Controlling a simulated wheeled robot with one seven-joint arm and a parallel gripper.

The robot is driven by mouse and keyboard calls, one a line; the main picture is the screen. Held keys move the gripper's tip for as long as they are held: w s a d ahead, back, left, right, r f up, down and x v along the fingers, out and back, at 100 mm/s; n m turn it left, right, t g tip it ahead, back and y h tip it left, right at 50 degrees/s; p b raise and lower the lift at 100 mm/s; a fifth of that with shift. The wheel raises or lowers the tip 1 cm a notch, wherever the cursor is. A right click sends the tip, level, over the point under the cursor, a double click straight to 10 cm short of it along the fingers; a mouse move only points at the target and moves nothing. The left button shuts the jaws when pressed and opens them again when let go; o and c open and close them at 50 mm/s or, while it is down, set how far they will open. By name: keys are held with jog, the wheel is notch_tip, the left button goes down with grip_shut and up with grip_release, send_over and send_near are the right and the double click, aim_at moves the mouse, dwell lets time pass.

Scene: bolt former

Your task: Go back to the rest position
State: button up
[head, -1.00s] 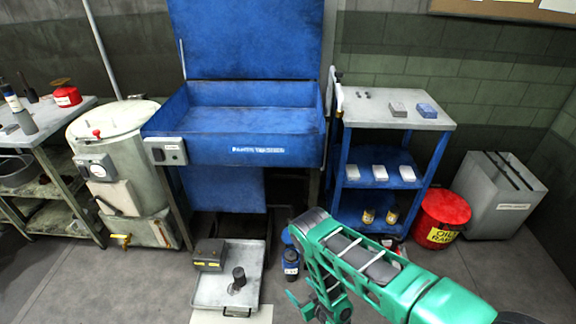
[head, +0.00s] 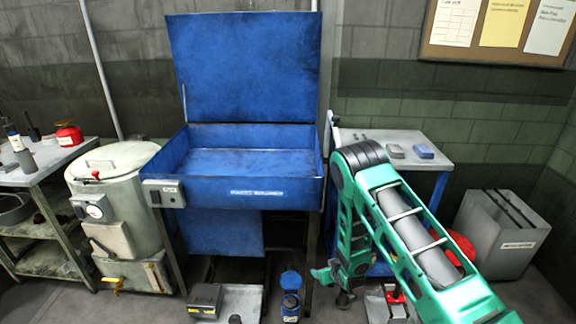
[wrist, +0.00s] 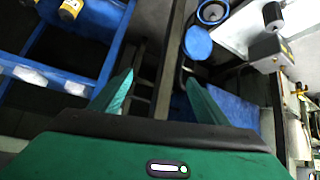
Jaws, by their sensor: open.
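My gripper (head: 334,286) hangs at the end of my green arm, in front of the blue cart and right of the parts washer. In the wrist view, its two green fingers (wrist: 156,100) are spread apart with nothing between them. The fingertips point down past the cart toward the floor. My arm hides most of the cart's shelves in the head view.
The blue parts washer (head: 245,180) stands open at the centre. A grey-topped blue cart (head: 455,152) is to its right, with a grey bin (head: 497,240) beyond. A floor tray (head: 240,300), a blue-lidded container (head: 291,282) and a drum (head: 115,190) are nearby.

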jog(key=d+r+m+g+h, duration=0.1)
jog(key=d+r, duration=0.5)
jog(key=r, duration=0.3)
jog(key=d+r+m+g+h, duration=0.1)
jog(key=d+r+h, duration=0.1)
jog(key=d+r, duration=0.6)
jog(key=s+d+r+m+g, duration=0.1)
jog(key=s+d+r, duration=0.35)
jog(key=r, duration=0.25)
jog(key=s+d+r+m+g, duration=0.1)
jog(key=s+d+r+m, duration=0.1)
jog(key=s+d+r, duration=0.3)
jog(key=s+d+r+m+g, duration=0.1)
jog(key=s+d+r, duration=0.1)
jog(key=s+r, duration=0.55)
jog(key=s+d+r+m+g, duration=0.2)
jog(key=s+r, duration=0.2)
jog(key=s, duration=0.7)
jog(key=s+a+r+m+g, duration=0.1)
jog(key=s+r, duration=0.1)
jog(key=s, duration=0.7)
jog(key=s+r+m+y, duration=0.1)
jog(key=s+r, duration=0.2)
jog(key=s, duration=0.6)
jog(key=shift+s+a+g, duration=0.3)
jog(key=shift+a+g, duration=0.05)
jog(key=shift+g, duration=0.05)
jog(key=shift+r, duration=0.1)
